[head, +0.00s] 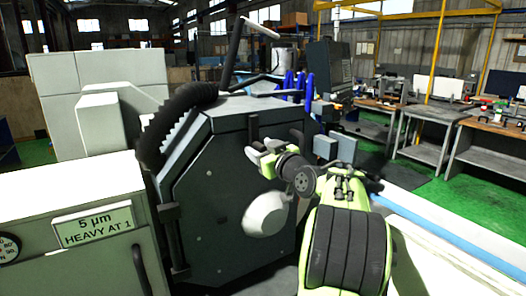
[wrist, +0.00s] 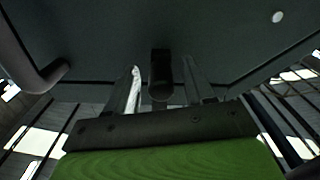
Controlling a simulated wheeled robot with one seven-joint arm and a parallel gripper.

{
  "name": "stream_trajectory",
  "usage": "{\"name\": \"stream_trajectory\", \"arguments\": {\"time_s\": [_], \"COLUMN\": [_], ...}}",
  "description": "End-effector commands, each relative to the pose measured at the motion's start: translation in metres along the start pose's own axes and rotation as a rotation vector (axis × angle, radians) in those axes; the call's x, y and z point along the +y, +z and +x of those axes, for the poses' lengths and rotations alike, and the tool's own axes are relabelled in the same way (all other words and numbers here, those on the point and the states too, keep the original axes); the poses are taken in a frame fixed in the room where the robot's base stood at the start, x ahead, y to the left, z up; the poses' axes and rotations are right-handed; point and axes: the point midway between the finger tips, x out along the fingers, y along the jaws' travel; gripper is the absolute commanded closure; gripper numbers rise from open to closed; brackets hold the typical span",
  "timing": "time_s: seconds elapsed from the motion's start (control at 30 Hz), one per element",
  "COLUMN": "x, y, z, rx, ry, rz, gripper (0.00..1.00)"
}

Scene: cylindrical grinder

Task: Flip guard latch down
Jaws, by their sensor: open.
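The dark grey guard (head: 225,185) of the grinder stands upright in the head view. A short dark post (wrist: 161,72), which looks like the guard latch, sticks out from the dark panel in the wrist view. My gripper (wrist: 163,88) is open, with one finger on each side of this post and visible gaps between. Whether a finger touches it cannot be told. In the head view my gripper (head: 256,150) is at the right part of the guard, below a narrow upright grey strip (head: 253,128). The latch itself cannot be made out clearly there.
A curved dark bar (wrist: 35,65) is left of my gripper in the wrist view. A ribbed black hose (head: 170,125) runs over the guard's upper left. A cream cabinet (head: 70,215) stands at the left. Workbenches (head: 425,150) stand farther back right, with green floor between.

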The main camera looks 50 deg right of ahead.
Motion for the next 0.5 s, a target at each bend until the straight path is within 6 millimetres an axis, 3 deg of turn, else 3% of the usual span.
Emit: {"name": "stream_trajectory", "arguments": {"time_s": [0.17, 0.5], "x": [0.001, 0.001], "y": [0.002, 0.003], "z": [-0.021, -0.117], "rx": [-0.002, -0.001], "ry": [0.006, 0.008], "rz": [-0.002, -0.002], "gripper": [0.47, 0.47]}}
